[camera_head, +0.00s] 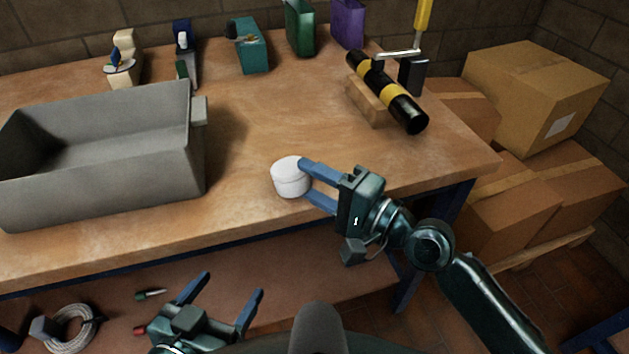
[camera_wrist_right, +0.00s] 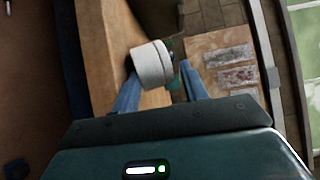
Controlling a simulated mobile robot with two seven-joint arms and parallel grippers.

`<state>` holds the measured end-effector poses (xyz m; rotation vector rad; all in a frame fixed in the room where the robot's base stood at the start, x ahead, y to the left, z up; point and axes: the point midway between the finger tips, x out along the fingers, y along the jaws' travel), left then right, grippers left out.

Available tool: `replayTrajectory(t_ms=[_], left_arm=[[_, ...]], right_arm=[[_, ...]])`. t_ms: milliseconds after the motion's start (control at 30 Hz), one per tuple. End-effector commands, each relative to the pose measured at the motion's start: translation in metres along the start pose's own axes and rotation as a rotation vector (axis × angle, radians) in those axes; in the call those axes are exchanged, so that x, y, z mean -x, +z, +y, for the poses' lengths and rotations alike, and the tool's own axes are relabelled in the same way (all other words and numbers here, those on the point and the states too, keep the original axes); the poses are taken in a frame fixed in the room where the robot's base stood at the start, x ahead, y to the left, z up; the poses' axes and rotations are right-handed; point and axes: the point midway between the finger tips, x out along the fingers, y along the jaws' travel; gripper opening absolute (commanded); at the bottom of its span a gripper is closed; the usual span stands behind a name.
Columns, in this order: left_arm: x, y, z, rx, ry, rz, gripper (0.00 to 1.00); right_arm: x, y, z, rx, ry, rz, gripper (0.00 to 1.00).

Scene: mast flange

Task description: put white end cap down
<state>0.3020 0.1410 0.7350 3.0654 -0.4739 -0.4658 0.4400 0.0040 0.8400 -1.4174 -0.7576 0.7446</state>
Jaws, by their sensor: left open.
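The white end cap (camera_head: 291,178) is a short round piece near the front edge of the workbench, left of centre. My right gripper (camera_head: 312,179) reaches it from the right, with its blue fingers around the cap's right part. In the right wrist view the cap (camera_wrist_right: 152,64) sits at the fingertips of my right gripper (camera_wrist_right: 160,80). I cannot tell whether the cap touches the bench top. My left gripper (camera_head: 226,285) is open and empty, low in front of the bench, its fingers pointing up.
A grey bin (camera_head: 197,165) stands on the workbench (camera_head: 250,125) at the left. A black-and-yellow tube (camera_head: 385,90) lies on a wooden block (camera_head: 365,102) at the right. Several items line the back. Cardboard boxes (camera_head: 535,85) stand right. The bench's middle is clear.

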Motion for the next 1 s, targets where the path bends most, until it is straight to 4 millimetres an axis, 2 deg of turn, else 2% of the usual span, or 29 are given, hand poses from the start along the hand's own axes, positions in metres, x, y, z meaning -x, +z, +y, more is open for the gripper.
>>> replayTrajectory(t_ms=[33,133,600,700,800,833,1000], left_arm=[[0.0,-0.001,0.0,0.001,0.0,0.003,0.78],[0.0,-0.002,0.0,0.001,0.0,0.006,0.78],[0.001,-0.002,0.001,0.004,0.0,0.006,0.78],[0.003,-0.005,0.001,0.008,0.0,0.005,0.78],[0.007,-0.016,0.001,0.024,-0.003,0.012,0.78],[0.008,-0.011,0.0,0.03,-0.006,0.017,0.78],[0.006,-0.004,-0.001,0.019,-0.007,0.012,0.78]], right_arm=[[0.0,0.0,0.002,-0.002,0.005,-0.001,0.51],[0.0,0.0,0.003,-0.003,0.008,-0.001,0.59],[0.0,0.001,0.009,-0.008,0.02,-0.004,0.59],[0.0,0.002,0.004,-0.009,0.02,-0.004,0.59],[0.0,0.002,-0.01,-0.01,0.019,-0.005,0.59],[0.007,0.001,-0.003,-0.009,0.023,-0.004,0.59],[0.046,0.001,-0.001,-0.003,0.021,-0.002,0.59]])
